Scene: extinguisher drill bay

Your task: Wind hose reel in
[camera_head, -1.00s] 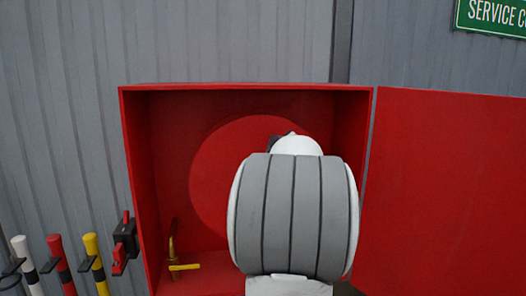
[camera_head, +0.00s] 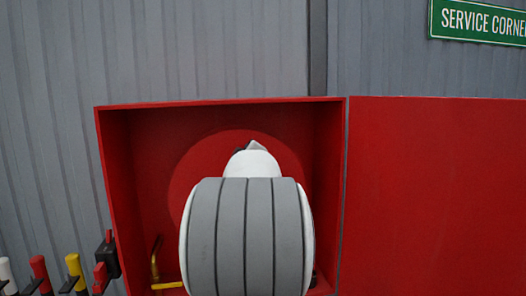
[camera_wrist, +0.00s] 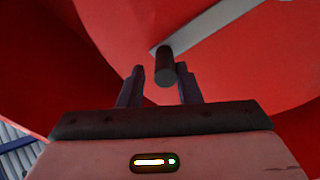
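The hose reel is a red disc (camera_head: 184,180) inside the open red cabinet. My own grey and white arm covers most of it in the head view. In the wrist view the reel's red face (camera_wrist: 235,70) fills much of the picture, with a grey crank bar (camera_wrist: 212,24) across it. A dark round crank handle (camera_wrist: 165,72) stands out from the bar's end. My gripper (camera_wrist: 161,70) is open, its two dark fingers on either side of the handle's end. Gaps show on both sides. I cannot tell how deep the handle sits between them.
The red cabinet's (camera_head: 220,102) door (camera_head: 435,200) stands open to the right. A brass valve (camera_head: 155,262) with a yellow lever is at its lower left. A black and red box (camera_head: 107,260) and several coloured posts (camera_head: 75,268) stand left. A green sign (camera_head: 480,22) hangs above.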

